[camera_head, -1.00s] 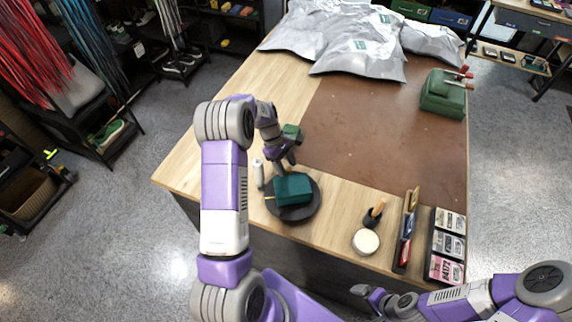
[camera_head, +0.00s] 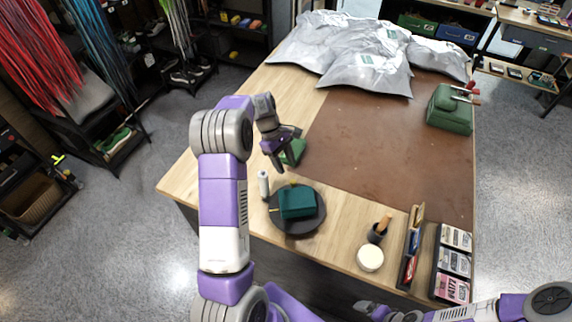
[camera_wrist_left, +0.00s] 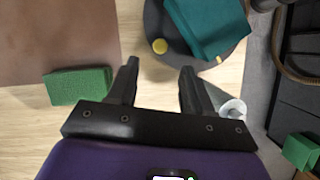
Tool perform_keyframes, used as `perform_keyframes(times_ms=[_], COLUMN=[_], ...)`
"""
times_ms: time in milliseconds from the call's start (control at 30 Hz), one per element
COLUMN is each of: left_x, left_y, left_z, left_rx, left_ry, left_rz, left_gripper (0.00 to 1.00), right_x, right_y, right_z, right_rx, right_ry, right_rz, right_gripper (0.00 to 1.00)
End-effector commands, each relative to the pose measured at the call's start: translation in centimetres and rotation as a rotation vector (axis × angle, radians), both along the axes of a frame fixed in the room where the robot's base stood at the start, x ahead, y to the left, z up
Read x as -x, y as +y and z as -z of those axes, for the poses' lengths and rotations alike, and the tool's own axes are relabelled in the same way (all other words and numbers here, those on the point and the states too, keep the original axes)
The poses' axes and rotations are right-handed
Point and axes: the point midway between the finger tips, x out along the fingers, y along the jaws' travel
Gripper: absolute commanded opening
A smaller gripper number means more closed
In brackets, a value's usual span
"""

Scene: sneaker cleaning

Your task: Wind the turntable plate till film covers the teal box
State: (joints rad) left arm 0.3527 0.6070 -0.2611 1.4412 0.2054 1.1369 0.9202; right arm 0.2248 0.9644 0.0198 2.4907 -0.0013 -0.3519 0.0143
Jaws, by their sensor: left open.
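The teal box (camera_head: 297,203) sits on the dark round turntable plate (camera_head: 300,229) near the table's front left. In the left wrist view the box (camera_wrist_left: 208,22) and plate (camera_wrist_left: 152,20) are at the top. A yellow knob (camera_wrist_left: 160,46) stands on the plate's far edge. A white roll (camera_head: 263,184), probably the film, stands beside the plate; I cannot make out film on the box. My left gripper (camera_head: 277,168) is open and empty, above the table beyond the plate, its fingers (camera_wrist_left: 160,68) apart from the knob. My right gripper (camera_head: 368,308) shows small at the bottom; its jaws are unclear.
A green block (camera_head: 293,151) lies beside the left gripper. A white-topped jar (camera_head: 370,258), a dark brush cup (camera_head: 377,234) and a narrow organizer (camera_head: 408,250) stand to the right. Silvery bags (camera_head: 365,70) and a green case (camera_head: 449,108) are farther back. The brown mat's middle is clear.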

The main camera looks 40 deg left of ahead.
Motion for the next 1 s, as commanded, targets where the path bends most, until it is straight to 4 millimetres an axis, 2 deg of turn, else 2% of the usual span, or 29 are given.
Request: perform_keyframes(times_ms=[133, 267, 400, 467, 633, 800, 1000], left_x=[0.0, -0.2, -1.0, -1.5, -3.7, -6.2, -7.6], left_y=[0.0, -0.8, -4.1, -5.9, -10.4, -13.8, -15.6], left_z=[0.0, 0.3, 1.3, 1.7, 1.6, 0.1, -1.2], left_rx=[0.0, -0.013, -0.099, -0.176, -0.478, -0.765, -0.918], left_ry=[0.0, 0.017, 0.109, 0.161, 0.264, 0.261, 0.231], left_rz=[0.0, 0.034, 0.179, 0.265, 0.467, 0.555, 0.572], left_gripper=[0.49, 0.29, 0.07, 0.0, 0.0, 0.0, 0.0], right_x=[0.0, 0.0, 0.0, 0.0, 0.0, 0.0, 0.0], right_y=[0.0, 0.0, 0.0, 0.0, 0.0, 0.0, 0.0], right_z=[0.0, 0.2, 1.3, 1.9, 3.5, 4.5, 4.9], right_rx=[0.0, 0.0, 0.0, 0.0, 0.0, 0.0, 0.0], right_ry=[0.0, 0.0, 0.0, 0.0, 0.0, 0.0, 0.0], right_rz=[0.0, 0.0, 0.0, 0.0, 0.0, 0.0, 0.0], right_gripper=[1.0, 1.0, 1.0, 1.0, 1.0, 1.0, 1.0])
